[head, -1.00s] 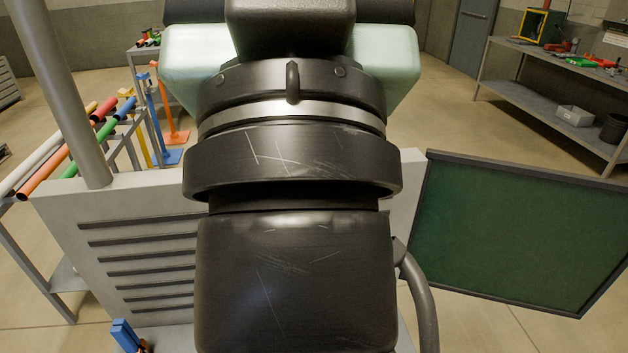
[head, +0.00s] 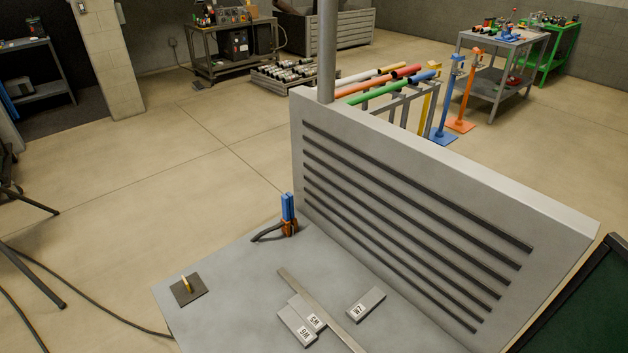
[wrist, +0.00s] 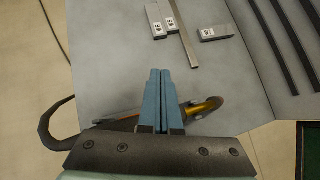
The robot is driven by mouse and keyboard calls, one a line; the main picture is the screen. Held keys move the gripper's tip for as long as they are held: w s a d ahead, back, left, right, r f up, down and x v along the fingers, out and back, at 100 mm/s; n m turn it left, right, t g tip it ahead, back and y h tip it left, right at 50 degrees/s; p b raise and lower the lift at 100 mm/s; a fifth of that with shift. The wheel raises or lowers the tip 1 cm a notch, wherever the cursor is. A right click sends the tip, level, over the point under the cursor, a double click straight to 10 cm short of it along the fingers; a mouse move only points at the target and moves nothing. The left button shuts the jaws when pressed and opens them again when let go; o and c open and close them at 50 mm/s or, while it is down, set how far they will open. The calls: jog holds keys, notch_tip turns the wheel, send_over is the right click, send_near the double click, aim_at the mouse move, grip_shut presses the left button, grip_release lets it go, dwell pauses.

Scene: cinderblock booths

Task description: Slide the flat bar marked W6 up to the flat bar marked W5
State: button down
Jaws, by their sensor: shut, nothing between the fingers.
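The bar marked W6 (head: 294,325) lies flat on the grey bench, its label upside down in the head view. It lies alongside the bar marked W5 (head: 303,306), offset toward the near side. I cannot tell whether they touch. W5 lies along the left side of a long thin bar (head: 325,312). In the wrist view, W6 (wrist: 153,18) and W5 (wrist: 168,12) are near the top, ahead of my gripper. My gripper (wrist: 160,74) has blue fingers, shut and empty, short of the bars. My gripper is not in the head view.
A bar marked W7 (head: 367,302) lies apart, right of the long bar. A slatted panel (head: 420,225) borders the bench's right side. An orange item (wrist: 205,105) with black cable lies behind my fingers.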

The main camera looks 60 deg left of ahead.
aim_at(307, 342)
jog(key=x, duration=1.3)
jog(key=s+b+x, duration=0.1)
jog(key=x, duration=0.5)
jog(key=shift+a+f, duration=0.3)
jog(key=shift+a, duration=0.1)
jog(key=shift+a+f, duration=0.2)
jog(key=shift+w+a+r+p, duration=0.1)
jog(key=shift+a+p, duration=0.05)
jog(key=shift+a, duration=0.25)
jog(key=shift+w+a+r+p, duration=0.1)
jog(key=shift+a+p, duration=0.05)
jog(key=shift+a, duration=0.2)
jog(key=shift+w+a+f, duration=0.1)
jog(key=shift+a, duration=0.25)
